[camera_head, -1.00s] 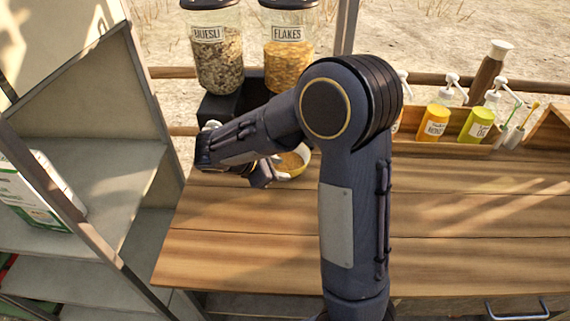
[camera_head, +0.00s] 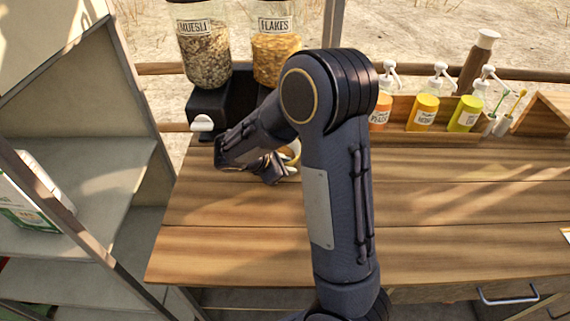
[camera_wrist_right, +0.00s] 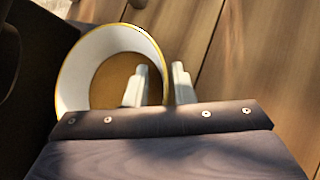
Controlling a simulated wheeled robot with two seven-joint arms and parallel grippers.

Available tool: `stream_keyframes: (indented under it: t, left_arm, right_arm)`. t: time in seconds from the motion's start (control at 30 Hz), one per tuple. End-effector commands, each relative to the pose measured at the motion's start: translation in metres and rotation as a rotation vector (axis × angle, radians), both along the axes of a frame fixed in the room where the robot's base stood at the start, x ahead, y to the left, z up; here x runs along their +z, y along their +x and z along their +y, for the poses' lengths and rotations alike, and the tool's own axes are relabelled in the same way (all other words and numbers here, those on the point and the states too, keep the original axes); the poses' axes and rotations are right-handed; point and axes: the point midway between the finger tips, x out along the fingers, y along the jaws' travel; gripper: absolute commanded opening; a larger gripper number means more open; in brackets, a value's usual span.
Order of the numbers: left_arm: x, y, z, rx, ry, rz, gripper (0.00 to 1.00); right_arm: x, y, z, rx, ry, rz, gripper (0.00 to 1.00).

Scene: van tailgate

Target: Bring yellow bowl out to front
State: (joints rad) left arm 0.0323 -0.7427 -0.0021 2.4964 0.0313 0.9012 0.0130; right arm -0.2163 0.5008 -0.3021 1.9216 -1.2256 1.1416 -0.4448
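The yellow-rimmed bowl (camera_wrist_right: 84,72), white inside with a brown bottom or filling, lies at the left of the right wrist view. In the head view only a small part of the bowl (camera_head: 293,152) shows on the wooden counter, behind my arm. My right gripper (camera_wrist_right: 160,72) has one finger inside the bowl and the other outside, with the right-hand rim between them. A gap shows between the fingers, so it looks open around the rim. In the head view the right gripper (camera_head: 278,168) is partly hidden by its own wrist. My left gripper is out of view.
Muesli (camera_head: 204,55) and flakes (camera_head: 275,50) dispensers stand on a dark stand behind the bowl. Pump bottles (camera_head: 422,113) stand in a wooden rack at the back right. A grey shelf unit (camera_head: 95,175) borders the left. The counter's front (camera_head: 215,255) is clear.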

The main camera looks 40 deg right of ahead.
Motion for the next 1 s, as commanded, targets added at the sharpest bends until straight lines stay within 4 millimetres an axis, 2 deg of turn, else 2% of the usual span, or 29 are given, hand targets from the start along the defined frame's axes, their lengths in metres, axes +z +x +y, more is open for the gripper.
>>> stream_keyframes:
  t: [0.03,0.17,0.43,1.0]
  left_arm:
    - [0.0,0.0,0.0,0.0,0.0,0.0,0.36]
    - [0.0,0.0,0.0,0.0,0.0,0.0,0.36]
    - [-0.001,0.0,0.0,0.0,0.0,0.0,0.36]
    - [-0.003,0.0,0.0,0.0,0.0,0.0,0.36]
  right_arm:
    - [0.0,0.0,0.0,0.0,0.0,0.0,0.16]
    - [0.0,0.0,0.0,0.0,0.0,0.0,0.0]
    - [0.0,-0.005,0.005,0.001,0.002,0.0,0.0]
    - [-0.001,-0.045,0.038,0.001,0.003,0.004,0.0]
